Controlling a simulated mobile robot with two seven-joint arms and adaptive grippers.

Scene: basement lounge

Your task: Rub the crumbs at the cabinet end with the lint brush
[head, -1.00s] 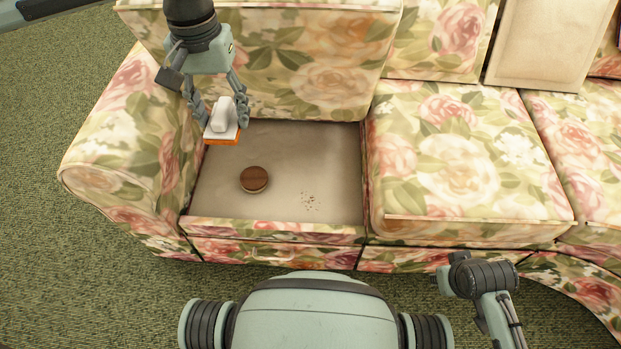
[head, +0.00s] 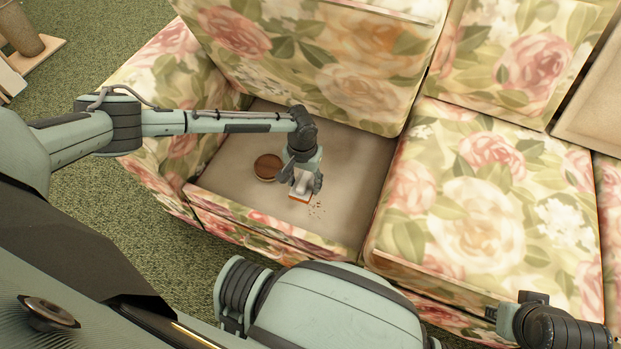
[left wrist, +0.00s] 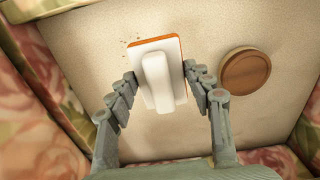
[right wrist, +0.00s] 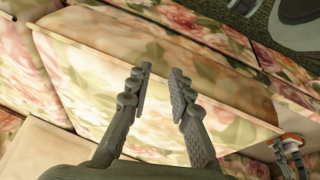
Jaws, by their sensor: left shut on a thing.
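The lint brush, white with an orange edge, is in my left gripper (head: 304,182). The brush (head: 299,195) is low over the bare sofa deck (head: 352,165); I cannot tell whether it touches. In the left wrist view the fingers close on both sides of the white handle (left wrist: 158,82). The crumbs (head: 317,208) lie just right of the brush in the head view, some possibly hidden by it. They also show beside its orange edge in the left wrist view (left wrist: 124,45). My right gripper (right wrist: 161,72) is open and empty above a flowered cushion.
A round brown disc (head: 267,167) lies on the deck left of the brush. Flowered seat cushions (head: 480,205), a back cushion (head: 330,55) and the left armrest (head: 165,75) surround the deck. A vase-like object (head: 22,30) stands at the far left.

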